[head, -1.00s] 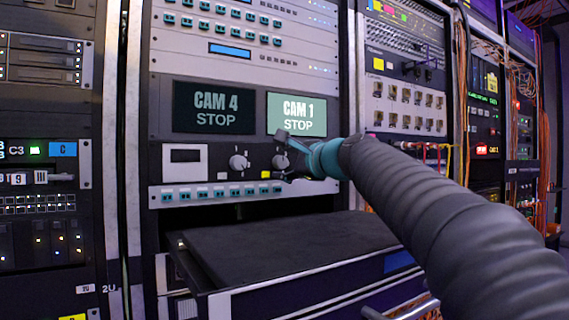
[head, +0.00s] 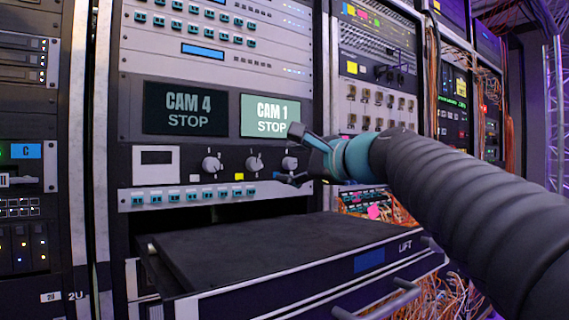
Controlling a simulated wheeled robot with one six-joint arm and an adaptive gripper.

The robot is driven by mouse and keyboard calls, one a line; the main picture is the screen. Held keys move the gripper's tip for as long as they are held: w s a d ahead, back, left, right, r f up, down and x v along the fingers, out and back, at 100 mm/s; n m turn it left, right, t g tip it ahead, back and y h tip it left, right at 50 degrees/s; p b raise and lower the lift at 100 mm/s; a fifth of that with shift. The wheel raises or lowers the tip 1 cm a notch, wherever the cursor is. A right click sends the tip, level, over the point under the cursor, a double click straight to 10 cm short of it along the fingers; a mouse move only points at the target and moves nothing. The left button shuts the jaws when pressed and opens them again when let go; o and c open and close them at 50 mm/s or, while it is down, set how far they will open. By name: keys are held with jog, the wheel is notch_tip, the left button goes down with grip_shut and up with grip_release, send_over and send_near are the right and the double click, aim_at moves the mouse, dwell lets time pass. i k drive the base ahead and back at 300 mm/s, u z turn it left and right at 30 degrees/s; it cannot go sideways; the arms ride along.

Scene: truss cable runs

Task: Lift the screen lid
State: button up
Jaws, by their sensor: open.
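The screen lid (head: 240,252) is a flat, dark panel lying closed on top of a pulled-out rack drawer. The drawer front (head: 300,288) carries a blue label, the word LIFT at its right end and a grey bar handle (head: 378,303). My gripper (head: 288,156) comes in from the right, points left and is open and empty. In the picture it is above the lid, in front of the knob panel and just below the CAM 1 screen. It looks apart from the lid. Its near finger hides part of a knob.
Two screens, CAM 4 (head: 185,108) and CAM 1 (head: 269,115), sit above a panel with knobs (head: 212,164) and a row of teal connectors (head: 190,197). Loose orange cables (head: 465,300) hang at the lower right. More racks stand on both sides.

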aim_at(261, 270)
jog(key=u, duration=0.05)
jog(key=k, duration=1)
jog(key=z, duration=0.05)
